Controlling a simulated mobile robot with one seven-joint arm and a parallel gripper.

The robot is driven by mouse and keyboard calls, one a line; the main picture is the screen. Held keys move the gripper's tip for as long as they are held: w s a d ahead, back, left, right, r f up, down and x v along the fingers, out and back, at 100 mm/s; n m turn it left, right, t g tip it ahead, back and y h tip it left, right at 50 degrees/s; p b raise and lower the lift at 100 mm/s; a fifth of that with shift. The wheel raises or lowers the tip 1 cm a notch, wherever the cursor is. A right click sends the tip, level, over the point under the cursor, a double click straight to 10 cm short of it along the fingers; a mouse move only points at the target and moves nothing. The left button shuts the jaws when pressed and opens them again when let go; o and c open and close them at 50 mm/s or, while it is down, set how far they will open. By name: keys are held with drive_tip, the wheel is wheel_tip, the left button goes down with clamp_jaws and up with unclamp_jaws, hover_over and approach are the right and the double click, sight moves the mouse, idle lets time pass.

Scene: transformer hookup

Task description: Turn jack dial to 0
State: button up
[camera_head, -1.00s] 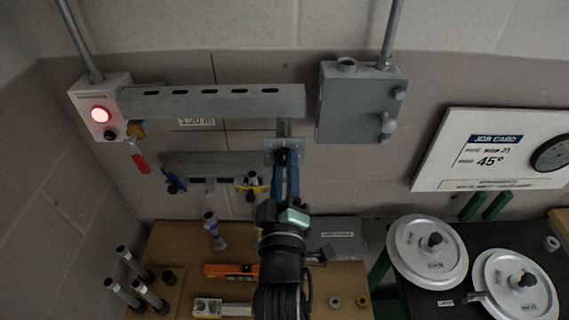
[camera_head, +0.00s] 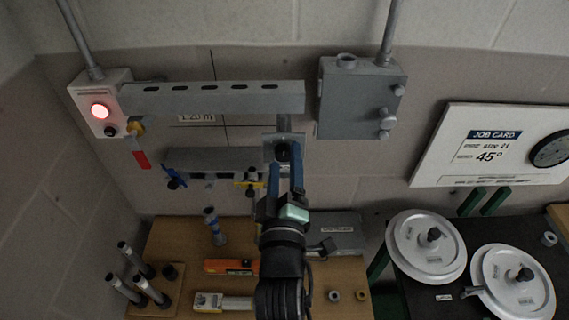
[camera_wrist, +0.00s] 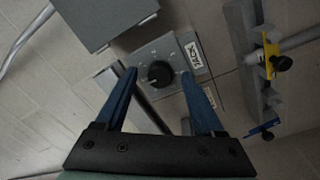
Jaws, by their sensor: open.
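The jack dial is a round black knob (camera_wrist: 159,73) on a grey box (camera_wrist: 172,55) with a white label beside it. The label is tilted and appears to read JACK. Small marks ring the knob, but they are too small to read. My gripper (camera_wrist: 160,74) is open, with its blue fingertips on either side of the knob in the wrist view. I cannot tell whether they touch it. In the head view my gripper (camera_head: 285,160) reaches up to the box (camera_head: 284,139), and its fingers partly hide the knob.
A horizontal slotted grey channel (camera_head: 215,99) runs above the dial box. A grey wall box (camera_head: 357,100) stands to its right, a bar with blue and yellow clamps (camera_head: 205,160) to its left. A job card (camera_head: 493,146) shows 45°. Tools lie on the wooden bench (camera_head: 185,240) below.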

drive_tip(key=shift+s, duration=0.1)
drive_tip(key=shift+s+f, duration=0.15)
drive_tip(key=shift+s, duration=0.2)
drive_tip(key=s+b, duration=0.5)
drive_tip(key=s, duration=0.7)
drive_tip(key=shift+a+f, duration=0.15)
drive_tip(key=shift+f, duration=0.05)
